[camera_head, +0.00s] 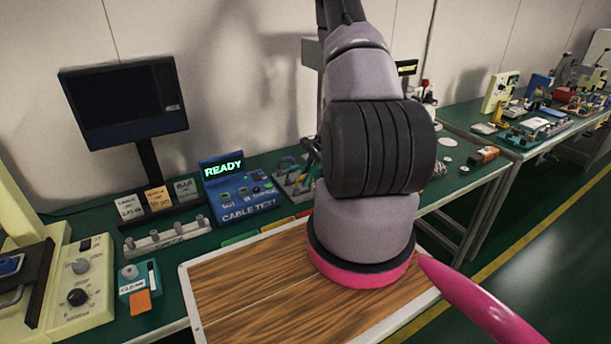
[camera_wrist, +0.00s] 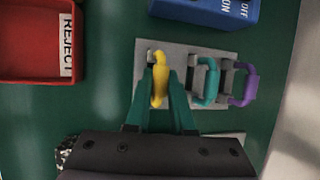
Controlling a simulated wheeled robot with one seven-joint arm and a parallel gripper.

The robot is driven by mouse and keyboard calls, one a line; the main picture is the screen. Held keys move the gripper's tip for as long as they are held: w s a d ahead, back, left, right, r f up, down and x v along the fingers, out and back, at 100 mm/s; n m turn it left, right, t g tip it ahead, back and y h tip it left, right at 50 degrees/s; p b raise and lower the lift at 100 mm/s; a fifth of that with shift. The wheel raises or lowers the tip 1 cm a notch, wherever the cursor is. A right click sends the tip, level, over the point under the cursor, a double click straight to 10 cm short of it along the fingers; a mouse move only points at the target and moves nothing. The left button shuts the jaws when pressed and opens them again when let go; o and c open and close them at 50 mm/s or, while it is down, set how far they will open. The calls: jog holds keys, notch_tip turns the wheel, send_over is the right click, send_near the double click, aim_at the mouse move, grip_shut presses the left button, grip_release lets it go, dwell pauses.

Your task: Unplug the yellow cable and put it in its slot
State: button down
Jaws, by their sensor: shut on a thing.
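In the wrist view my gripper (camera_wrist: 161,92), with two dark teal fingers, is shut on the yellow cable (camera_wrist: 160,80). The cable is a short looped piece over the left part of a grey plate (camera_wrist: 193,52). Its far end is close to the plate; I cannot tell whether it is seated or lifted. A teal cable (camera_wrist: 211,82) and a purple cable (camera_wrist: 246,85) sit side by side on the plate, just right of my gripper. In the head view my arm hides the gripper and the yellow cable.
A red bin (camera_wrist: 40,78) marked REJECT is left in the wrist view; a blue box (camera_wrist: 208,10) with ON/OFF is beyond the plate. In the head view stand a blue CABLE TEST unit (camera_head: 239,190) showing READY, a dark monitor (camera_head: 122,103) and a wooden board (camera_head: 240,290).

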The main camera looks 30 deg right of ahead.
jog(key=shift+f, duration=0.1)
jog(key=c, duration=0.7)
grip_release()
jog(key=v, duration=1)
jog(key=shift+d+r, duration=0.15)
jog(key=shift+r, duration=0.25)
